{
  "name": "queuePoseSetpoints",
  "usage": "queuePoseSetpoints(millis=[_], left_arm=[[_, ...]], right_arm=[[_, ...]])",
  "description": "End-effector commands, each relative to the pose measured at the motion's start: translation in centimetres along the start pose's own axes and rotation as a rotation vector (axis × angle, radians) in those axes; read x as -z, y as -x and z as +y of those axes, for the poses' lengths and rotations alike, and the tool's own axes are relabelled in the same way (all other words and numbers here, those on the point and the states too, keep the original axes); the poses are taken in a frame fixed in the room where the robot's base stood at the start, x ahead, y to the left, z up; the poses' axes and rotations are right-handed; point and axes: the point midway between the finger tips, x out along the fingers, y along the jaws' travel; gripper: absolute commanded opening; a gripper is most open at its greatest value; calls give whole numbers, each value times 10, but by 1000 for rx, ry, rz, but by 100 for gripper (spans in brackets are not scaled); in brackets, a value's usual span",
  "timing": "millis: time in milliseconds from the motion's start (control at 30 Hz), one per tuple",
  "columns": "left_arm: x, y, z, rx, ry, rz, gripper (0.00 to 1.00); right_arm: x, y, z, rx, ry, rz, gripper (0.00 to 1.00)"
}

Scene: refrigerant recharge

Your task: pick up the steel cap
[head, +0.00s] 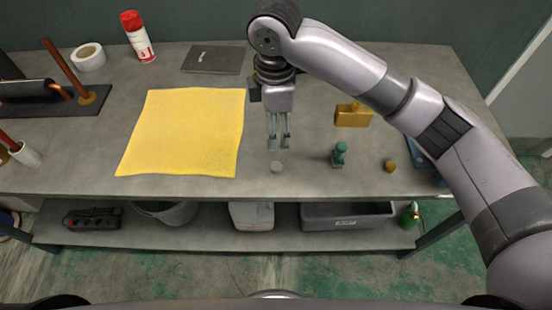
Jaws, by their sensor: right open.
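The steel cap (277,167) is a small grey round piece on the grey workbench, to the right of the yellow cloth. My right gripper (279,146) points down just behind the cap, with its two fingers apart and nothing between them. The fingertips look close to the cap but not around it; their exact height above the bench is hard to tell. My left gripper is not in view.
A yellow cloth (185,130) lies left of the gripper. A green valve fitting (339,155), a brass cap (389,166) and a brass block (352,115) stand to the right. A red and white can (138,38), tape roll (88,57) and dark plate (213,59) are at the back.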

Motion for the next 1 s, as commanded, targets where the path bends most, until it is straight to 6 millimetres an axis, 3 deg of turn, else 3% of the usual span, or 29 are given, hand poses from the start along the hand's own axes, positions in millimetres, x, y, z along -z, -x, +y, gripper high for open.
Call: queuePoseSetpoints(millis=[100, 233, 400, 600, 1000], left_arm=[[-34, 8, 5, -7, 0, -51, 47], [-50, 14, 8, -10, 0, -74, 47], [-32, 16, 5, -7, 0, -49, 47], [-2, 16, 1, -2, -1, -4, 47], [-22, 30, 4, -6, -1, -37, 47]], right_arm=[[-1, -27, -1, 4, -3, -1, 48], [-1, -55, 0, 3, -3, 0, 48], [0, -84, 0, 1, -2, 1, 48], [0, -97, 1, -1, -3, 1, 48], [-2, -146, 4, -1, -2, 0, 48]])
